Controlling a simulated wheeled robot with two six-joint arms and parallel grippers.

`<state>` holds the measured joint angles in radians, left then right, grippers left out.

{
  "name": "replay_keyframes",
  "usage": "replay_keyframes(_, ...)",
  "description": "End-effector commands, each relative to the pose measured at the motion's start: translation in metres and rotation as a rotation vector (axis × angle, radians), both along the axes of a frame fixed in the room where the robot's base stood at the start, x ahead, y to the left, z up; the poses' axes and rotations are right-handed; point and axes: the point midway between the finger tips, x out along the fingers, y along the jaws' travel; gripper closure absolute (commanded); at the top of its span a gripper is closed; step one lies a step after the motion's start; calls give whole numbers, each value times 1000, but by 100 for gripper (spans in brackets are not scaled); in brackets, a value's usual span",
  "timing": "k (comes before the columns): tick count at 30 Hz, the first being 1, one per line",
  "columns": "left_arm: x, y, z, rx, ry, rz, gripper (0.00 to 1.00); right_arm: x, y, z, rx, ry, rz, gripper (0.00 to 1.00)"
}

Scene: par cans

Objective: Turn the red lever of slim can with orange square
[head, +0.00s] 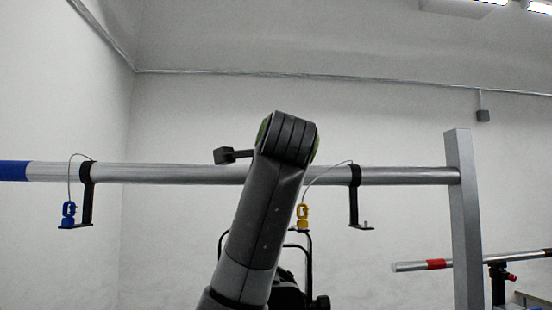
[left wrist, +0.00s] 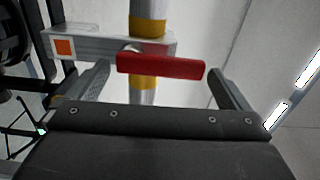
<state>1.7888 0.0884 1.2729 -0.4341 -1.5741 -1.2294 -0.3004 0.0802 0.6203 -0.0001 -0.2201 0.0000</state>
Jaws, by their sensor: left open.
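In the left wrist view, the red lever (left wrist: 160,65) lies roughly level across the picture, in front of a metal pole. A pale bracket or body piece behind it carries an orange square (left wrist: 63,47) at its left end. My left gripper (left wrist: 160,72) is open, with one finger to each side of the lever. I cannot tell whether either finger touches it. The rest of the slim can is not clear. In the head view, one of my arm links covers the middle, and neither lever nor gripper shows. My right gripper is not in view.
A metal pole with yellow bands (left wrist: 147,27) runs behind the lever. In the head view, a horizontal bar (head: 400,174) carries black hooks with a blue clip (head: 69,212) and a yellow clip (head: 303,212). An upright post (head: 463,220) stands at right, before a lower red-banded bar (head: 470,260).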

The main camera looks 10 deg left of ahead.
Motion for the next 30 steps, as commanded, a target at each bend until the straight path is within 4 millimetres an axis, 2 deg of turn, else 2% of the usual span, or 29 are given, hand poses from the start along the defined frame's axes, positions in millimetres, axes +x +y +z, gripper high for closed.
replay_keyframes(5,-21,-7,-4,0,-5,-3,0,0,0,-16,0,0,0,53)
replay_keyframes(15,-100,-31,-5,1,-7,-4,0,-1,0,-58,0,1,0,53)
replay_keyframes(21,-140,-42,-4,1,-6,-3,0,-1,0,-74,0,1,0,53)
replay_keyframes(24,-153,-46,-3,1,-4,-3,0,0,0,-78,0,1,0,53)
replay_keyframes(30,-165,-49,-2,1,-2,-2,0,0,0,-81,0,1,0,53)
